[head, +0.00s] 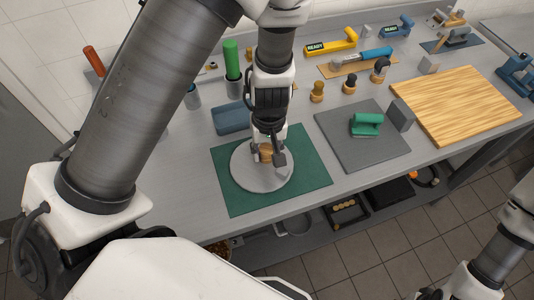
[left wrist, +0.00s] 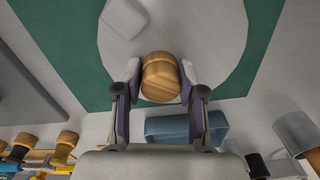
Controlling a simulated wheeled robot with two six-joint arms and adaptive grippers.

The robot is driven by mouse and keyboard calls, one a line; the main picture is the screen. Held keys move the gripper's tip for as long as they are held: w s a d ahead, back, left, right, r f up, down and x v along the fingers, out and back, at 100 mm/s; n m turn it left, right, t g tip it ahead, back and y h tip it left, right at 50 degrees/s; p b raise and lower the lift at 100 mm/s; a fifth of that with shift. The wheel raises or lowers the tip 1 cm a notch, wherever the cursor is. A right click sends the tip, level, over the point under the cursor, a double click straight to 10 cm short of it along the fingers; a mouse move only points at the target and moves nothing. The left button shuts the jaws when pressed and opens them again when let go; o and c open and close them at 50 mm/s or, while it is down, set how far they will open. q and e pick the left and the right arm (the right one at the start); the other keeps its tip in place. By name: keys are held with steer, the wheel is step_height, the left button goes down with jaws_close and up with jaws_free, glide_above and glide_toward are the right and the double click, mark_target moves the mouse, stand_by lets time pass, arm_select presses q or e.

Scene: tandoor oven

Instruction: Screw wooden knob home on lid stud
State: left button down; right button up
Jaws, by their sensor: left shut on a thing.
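The lid (head: 248,180) is a pale grey disc lying flat on a green mat (head: 312,158); the lid also fills the upper middle of the left wrist view (left wrist: 205,45). The wooden knob (head: 266,153) is at the lid's middle, between the fingers of my left gripper (head: 269,156). In the left wrist view, the fingers press on both sides of the knob (left wrist: 160,75). The stud is hidden, so I cannot tell how deep the knob sits. My right arm shows at the lower right of the head view, but its gripper is out of frame.
A blue tray (head: 232,119) stands just behind the mat. To the right are a grey mat with a green-handled tool (head: 366,124), a grey block (head: 401,115) and a wooden board (head: 455,103). Small knobs (head: 317,92) and tools stand at the back.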

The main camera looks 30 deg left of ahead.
arm_select(q)
steer(key=shift+f+m+b, duration=0.2)
steer(key=shift+m+b, duration=0.2)
steer(key=shift+b, duration=0.1)
steer(key=shift+m+b, duration=0.75)
steer(key=shift+m, duration=0.15)
steer(key=shift+a+r+m, duration=0.1)
steer(key=shift+r+m, duration=0.05)
steer(key=shift+m, duration=0.25)
steer(key=c, duration=0.6)
jaws_free()
steer(key=shift+o, duration=0.3)
steer(key=o, duration=0.5)
steer(key=shift+o, duration=0.2)
